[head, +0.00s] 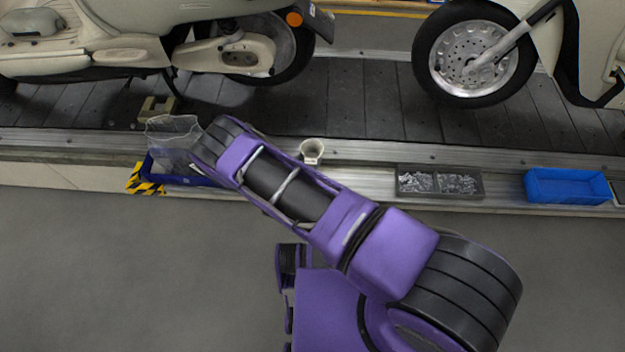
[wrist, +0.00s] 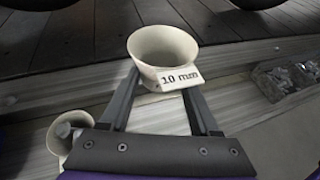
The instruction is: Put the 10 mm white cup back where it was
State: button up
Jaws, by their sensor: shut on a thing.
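The white cup with a "10 mm" label (wrist: 165,50) is upright between the two fingers of my gripper (wrist: 161,84) in the wrist view. The fingers close on it from both sides. Its label faces the camera, and its mouth looks empty. I cannot tell whether its base touches the metal ledge below. In the head view, a white cup (head: 311,151) shows just beyond my arm, above the ledge, probably the same one. My gripper is hidden behind my arm there.
A second white cup (wrist: 57,138) with a grey part in it stands at the lower left. A dark tray of metal parts (head: 440,183) and an empty blue bin (head: 567,186) are to the right on the ledge (head: 365,184). Scooters stand on the slat conveyor (head: 345,100) behind.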

jog(key=f, duration=0.2)
jog(key=f+b, duration=0.1)
jog(key=f, duration=0.2)
jog(key=s+f, duration=0.1)
jog(key=f, duration=0.1)
jog(key=shift+d+f+b, duration=0.1)
jog(key=shift+f+b, duration=0.05)
jog(key=shift+b, duration=0.2)
jog(key=shift+f+b, duration=0.65)
jog(key=shift+f, duration=1.6)
jog(key=o, duration=1.5)
jog(key=shift+f, duration=0.15)
jog(key=shift+c, duration=0.2)
jog(key=shift+r, duration=0.2)
